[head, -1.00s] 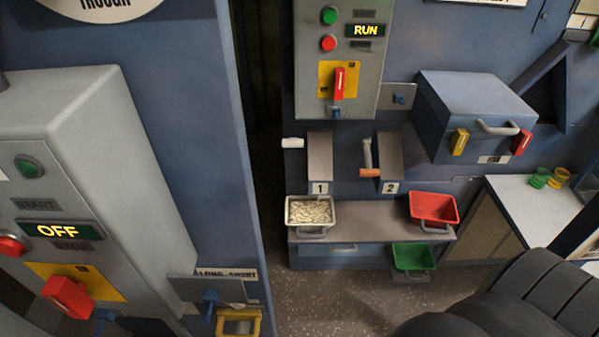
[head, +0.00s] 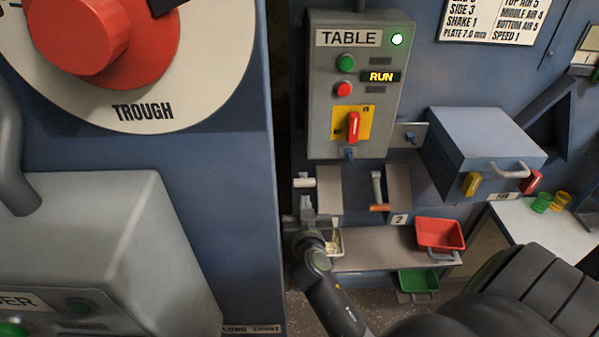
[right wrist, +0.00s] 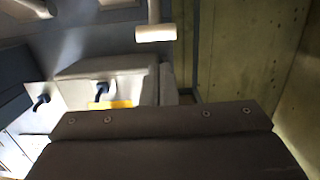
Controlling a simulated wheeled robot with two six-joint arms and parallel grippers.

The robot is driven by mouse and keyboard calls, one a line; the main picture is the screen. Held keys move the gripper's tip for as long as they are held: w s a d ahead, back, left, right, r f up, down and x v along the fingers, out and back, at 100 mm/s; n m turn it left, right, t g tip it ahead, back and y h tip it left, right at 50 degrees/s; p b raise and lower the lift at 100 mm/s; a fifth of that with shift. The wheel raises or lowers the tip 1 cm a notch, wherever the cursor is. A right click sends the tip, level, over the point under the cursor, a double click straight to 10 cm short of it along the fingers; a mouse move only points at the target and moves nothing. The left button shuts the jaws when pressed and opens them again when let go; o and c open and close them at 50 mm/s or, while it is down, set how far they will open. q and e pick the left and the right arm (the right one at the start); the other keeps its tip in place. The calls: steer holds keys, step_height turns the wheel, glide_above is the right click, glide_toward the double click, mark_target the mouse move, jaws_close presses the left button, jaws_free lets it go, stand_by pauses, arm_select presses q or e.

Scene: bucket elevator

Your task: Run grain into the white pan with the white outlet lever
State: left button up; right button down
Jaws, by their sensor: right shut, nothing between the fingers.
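The white outlet lever (head: 303,183) sticks out to the left of chute 1. Its pale handle shows at the top of the right wrist view (right wrist: 155,33). My right gripper (head: 307,203) is shut and empty, just below the lever in the head view; I cannot tell whether it touches it. The white pan (head: 342,243) stands on the shelf below, mostly hidden behind my right gripper and arm. Pale grain shows in its visible part. My left gripper is not in view.
An orange-handled lever (head: 379,207) hangs by chute 2. A red pan (head: 440,233) is on the shelf's right, a green pan (head: 418,281) lower down. The TABLE panel (head: 360,85) shows RUN. A grey cabinet (head: 110,235) stands close on the left.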

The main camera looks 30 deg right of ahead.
mark_target(304, 179)
steer(key=p+x, duration=0.1)
steer(key=x, duration=0.2)
steer(key=p+x, duration=0.1)
steer(key=x, duration=0.1)
steer(key=r+p+x, duration=0.1)
steer(key=x, duration=0.2)
steer(key=shift+w+d, duration=0.25)
steer(key=shift+d, duration=0.05)
steer(key=shift+w+d+f, duration=0.15)
steer(key=shift+w+d, duration=0.15)
steer(key=shift+w, duration=0.15)
